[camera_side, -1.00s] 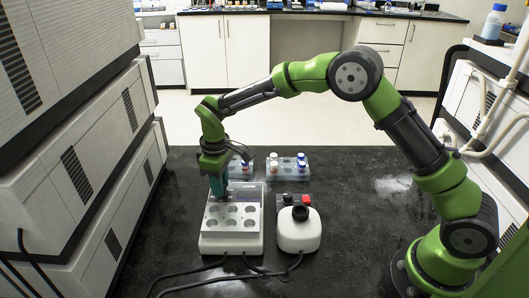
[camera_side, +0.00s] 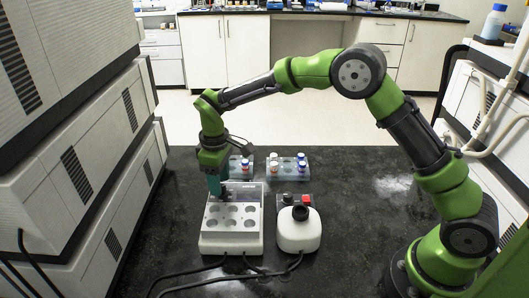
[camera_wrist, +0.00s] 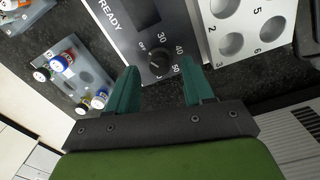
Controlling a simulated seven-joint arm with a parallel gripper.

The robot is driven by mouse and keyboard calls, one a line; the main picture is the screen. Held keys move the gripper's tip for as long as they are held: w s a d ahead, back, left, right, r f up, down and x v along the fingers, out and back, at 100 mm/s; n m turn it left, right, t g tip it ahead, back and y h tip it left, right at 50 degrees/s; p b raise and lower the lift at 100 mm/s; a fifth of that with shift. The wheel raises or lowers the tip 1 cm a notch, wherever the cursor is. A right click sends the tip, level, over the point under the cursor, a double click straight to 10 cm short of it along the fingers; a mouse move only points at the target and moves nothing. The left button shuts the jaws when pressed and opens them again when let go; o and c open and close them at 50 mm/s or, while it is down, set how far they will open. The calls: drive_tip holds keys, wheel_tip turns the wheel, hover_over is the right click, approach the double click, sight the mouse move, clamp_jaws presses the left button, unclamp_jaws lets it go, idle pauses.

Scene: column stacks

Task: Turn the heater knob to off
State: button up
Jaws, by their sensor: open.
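The heater (camera_side: 231,243) is a white box with a grey block of round wells on the black bench. In the wrist view its dark control panel (camera_wrist: 118,22) shows "READY", a small dark display and a black round knob (camera_wrist: 157,62). The dial around the knob reads OFF, 30, 40 and 50; I cannot tell for sure where the pointer stands. My gripper (camera_wrist: 158,66) is open, one teal finger on each side of the knob, with gaps visible. In the side view my gripper (camera_side: 216,190) is low at the heater's far end, and the knob is hidden.
A white mixer (camera_side: 299,236) with a black cup top stands right of the heater. Vial racks (camera_side: 288,175) with capped vials stand behind. Cables (camera_side: 225,280) run along the front. White instruments line the left; the bench right of the mixer is clear.

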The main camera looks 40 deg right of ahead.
sight(223, 187)
wheel_tip(223, 187, up, 16)
drive_tip(key=shift+f, duration=0.2)
drive_tip(key=s+d+r+m+t+y, duration=0.1)
drive_tip(key=s+d+m+t, duration=0.2)
drive_tip(key=s, duration=1)
drive_tip(key=s+d+r+m+t+y, duration=0.1)
drive_tip(key=s+d+m+t, duration=0.3)
drive_tip(key=s, duration=0.9)
drive_tip(key=shift+s+d+m, duration=0.15)
drive_tip(key=shift+d+m, duration=1.45)
drive_tip(key=shift+d, duration=0.35)
